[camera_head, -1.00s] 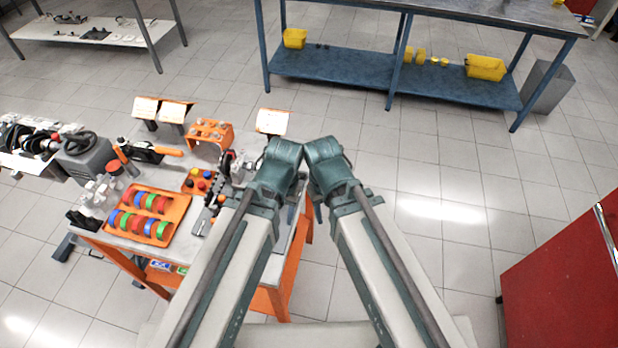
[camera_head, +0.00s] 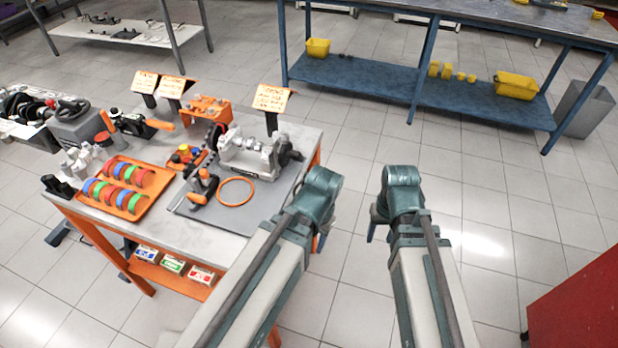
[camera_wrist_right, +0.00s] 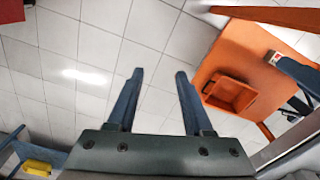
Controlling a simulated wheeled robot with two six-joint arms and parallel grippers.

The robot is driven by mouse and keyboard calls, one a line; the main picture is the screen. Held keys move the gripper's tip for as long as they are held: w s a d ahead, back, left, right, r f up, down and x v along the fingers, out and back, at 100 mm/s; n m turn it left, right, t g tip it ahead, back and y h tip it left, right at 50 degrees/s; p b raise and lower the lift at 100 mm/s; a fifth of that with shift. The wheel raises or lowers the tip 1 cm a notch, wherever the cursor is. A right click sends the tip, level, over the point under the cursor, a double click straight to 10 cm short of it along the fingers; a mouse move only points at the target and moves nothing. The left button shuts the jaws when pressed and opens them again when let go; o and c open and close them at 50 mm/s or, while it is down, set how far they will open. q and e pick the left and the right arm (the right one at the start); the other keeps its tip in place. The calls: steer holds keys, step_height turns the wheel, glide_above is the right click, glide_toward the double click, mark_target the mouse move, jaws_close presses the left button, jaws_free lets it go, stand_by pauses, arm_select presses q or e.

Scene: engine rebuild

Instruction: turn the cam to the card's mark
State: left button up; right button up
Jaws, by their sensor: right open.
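A grey metal fixture with a shaft and a dark round end (camera_head: 250,152), which looks like the cam assembly, stands on the dark mat (camera_head: 262,196) at the right of the orange-framed table. An orange card with writing (camera_head: 272,98) stands behind it. The writing and any mark on the cam are too small to read. My right gripper (camera_wrist_right: 159,74) is open and empty over the floor, right of the table; its fingers partly show below the wrist in the head view (camera_head: 410,230).
Two more cards (camera_head: 172,88) stand at the back. A blue bench (camera_head: 380,82) is beyond; a red cabinet (camera_head: 580,305) is at right. Floor between is clear.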

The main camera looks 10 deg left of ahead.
step_height(320, 180, down, 9)
steer(key=w+m+y+b, duration=0.2)
steer(key=b, duration=0.5)
steer(key=m+t+y+b, duration=0.3)
steer(key=m+y, duration=1)
steer(key=y, duration=0.3)
glide_toward(302, 158)
arm_select(q)
step_height(302, 158, down, 12)
steer(key=shift+f, duration=0.25)
arm_select(e)
steer(key=a, duration=0.3)
steer(key=w+a, duration=0.1)
steer(key=a, duration=0.2)
steer(key=w+a, duration=0.1)
steer(key=a, duration=0.2)
steer(key=shift+a, duration=0.35)
jaws_close()
